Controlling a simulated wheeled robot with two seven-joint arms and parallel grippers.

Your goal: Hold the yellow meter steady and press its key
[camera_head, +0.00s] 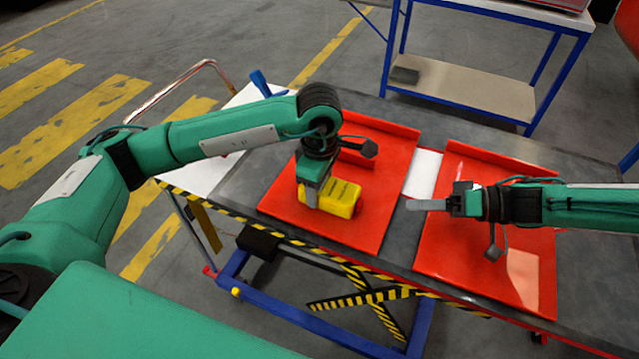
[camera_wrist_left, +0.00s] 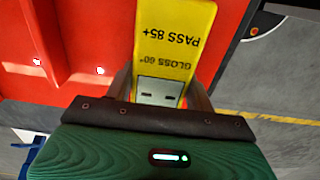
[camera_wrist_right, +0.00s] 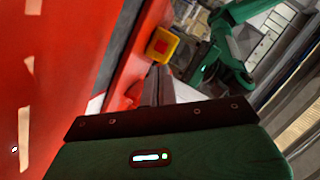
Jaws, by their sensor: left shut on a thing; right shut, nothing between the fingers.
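The yellow meter (camera_head: 342,197) lies on the left red tray. My left gripper (camera_head: 312,194) comes down on its left part and is shut on it. In the left wrist view the meter (camera_wrist_left: 175,40) sits between the two fingers, showing "GLOSS 60°", "PASS 85+" and a pale panel with dark marks. My right gripper (camera_head: 410,204) is shut and empty, pointing left, to the right of the meter and apart from it. In the right wrist view the meter's yellow end (camera_wrist_right: 155,54) shows a red square key (camera_wrist_right: 162,46) just beyond the shut fingertips (camera_wrist_right: 158,73).
The left red tray (camera_head: 385,145) and the right red tray (camera_head: 440,258) lie on a dark lift table, with a white strip (camera_head: 423,172) between them. Both trays have raised back rims. A blue-framed bench (camera_head: 470,88) stands behind.

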